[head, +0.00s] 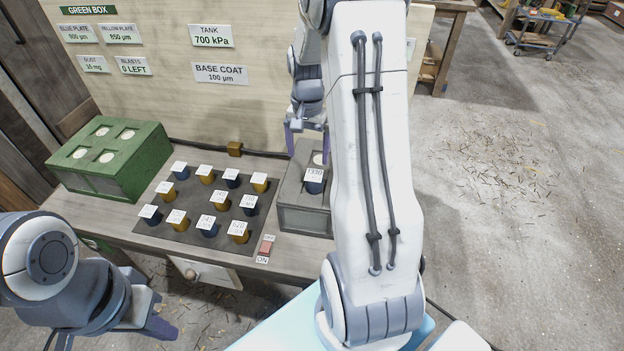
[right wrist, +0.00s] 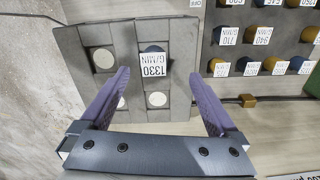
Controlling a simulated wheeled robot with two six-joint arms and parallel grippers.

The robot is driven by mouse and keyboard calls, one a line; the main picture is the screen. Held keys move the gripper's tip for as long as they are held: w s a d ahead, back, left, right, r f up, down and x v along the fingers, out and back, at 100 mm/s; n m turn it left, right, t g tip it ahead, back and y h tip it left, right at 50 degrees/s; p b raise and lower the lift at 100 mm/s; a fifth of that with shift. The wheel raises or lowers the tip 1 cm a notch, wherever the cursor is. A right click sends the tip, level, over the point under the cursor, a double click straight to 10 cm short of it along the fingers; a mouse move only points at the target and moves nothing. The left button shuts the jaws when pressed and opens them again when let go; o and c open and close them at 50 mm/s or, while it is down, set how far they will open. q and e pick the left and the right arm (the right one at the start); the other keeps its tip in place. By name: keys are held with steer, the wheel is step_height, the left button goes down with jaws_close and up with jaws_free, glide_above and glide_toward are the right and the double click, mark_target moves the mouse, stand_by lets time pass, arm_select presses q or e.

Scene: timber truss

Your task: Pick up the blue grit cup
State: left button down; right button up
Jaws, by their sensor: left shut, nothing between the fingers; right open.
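A blue cup (head: 314,187) with a white tag sits in a pocket of a grey box (head: 303,219) on the bench. In the right wrist view the same cup (right wrist: 153,48) shows its tag, reading 1330 G/MIN, between my fingertips in the picture. My right gripper (head: 307,140) is open and empty, above and behind the cup in the head view; it also shows in the right wrist view (right wrist: 159,78). My left gripper (head: 163,330) is shut and empty at the lower left, in front of the bench. Several other blue cups (head: 249,209) stand on a dark mat.
Yellow cups (head: 239,238) share the dark mat (head: 190,243). A green box (head: 112,172) stands at the bench's left. A red switch (head: 266,246) lies near the front edge. A sign panel (head: 160,100) rises behind. My right arm hides part of the grey box.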

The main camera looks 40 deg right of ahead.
glide_above(314, 175)
steer(key=shift+m, duration=0.3)
steer(key=f, duration=0.4)
steer(key=shift+s+a+f, duration=0.15)
steer(key=shift+s+f, duration=0.1)
steer(key=shift+f, duration=0.05)
steer(key=f, duration=0.2)
steer(key=f+p, duration=0.1)
steer(key=f, duration=0.3)
steer(key=shift+w+f+p, duration=0.2)
steer(key=shift+w+p, duration=0.05)
steer(key=shift+p, duration=0.05)
steer(key=c, duration=1.5)
jaws_close()
steer(key=shift+r, duration=0.2)
